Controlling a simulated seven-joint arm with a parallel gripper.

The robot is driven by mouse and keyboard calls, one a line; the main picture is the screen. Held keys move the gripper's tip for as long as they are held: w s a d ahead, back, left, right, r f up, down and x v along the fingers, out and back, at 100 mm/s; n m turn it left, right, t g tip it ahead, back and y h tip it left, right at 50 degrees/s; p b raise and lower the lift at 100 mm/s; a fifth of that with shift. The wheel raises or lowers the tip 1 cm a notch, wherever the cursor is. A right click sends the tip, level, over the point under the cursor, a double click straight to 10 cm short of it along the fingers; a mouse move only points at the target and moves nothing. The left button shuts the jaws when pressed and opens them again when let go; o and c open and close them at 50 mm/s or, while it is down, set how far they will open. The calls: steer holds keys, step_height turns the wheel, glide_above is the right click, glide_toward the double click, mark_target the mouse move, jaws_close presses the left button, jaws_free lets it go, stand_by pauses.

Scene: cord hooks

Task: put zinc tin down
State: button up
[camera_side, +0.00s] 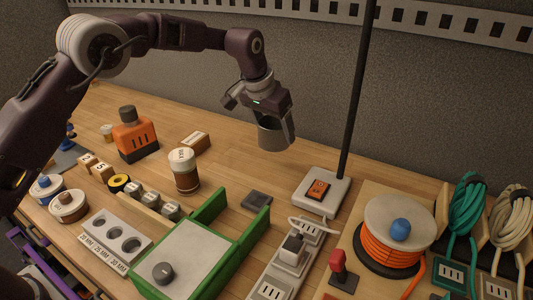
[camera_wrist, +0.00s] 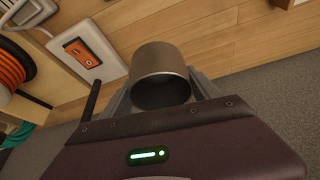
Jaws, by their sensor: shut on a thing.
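The zinc tin (camera_side: 273,135) is a dull grey metal cylinder with an open top. My gripper (camera_side: 275,118) is shut on it and holds it in the air above the bare wood near the back of the table. In the wrist view the tin (camera_wrist: 160,72) sits between the two fingers of my gripper (camera_wrist: 162,95), its dark open mouth facing the camera. The tin looks close to upright in the side view. Its inside is in shadow, so I cannot tell whether anything is in it.
A white plate with an orange switch (camera_side: 318,189) and a black pole (camera_side: 358,90) stand to the right. An orange cord reel (camera_side: 392,240), a green-edged tray (camera_side: 232,245), a power strip (camera_side: 290,260) and a brown-white jar (camera_side: 184,170) lie nearer. Bare wood (camera_side: 235,170) lies left of the tin.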

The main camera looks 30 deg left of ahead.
steer(key=w+a+n, duration=0.2)
steer(key=a, duration=0.9)
steer(key=shift+y, duration=0.5)
steer(key=f, duration=0.6)
steer(key=a+f, duration=0.1)
steer(key=f, duration=0.2)
steer(key=shift+s+f, duration=0.2)
steer(key=shift+f, duration=0.2)
steer(key=o, duration=1.5)
steer(key=shift+f, duration=0.1)
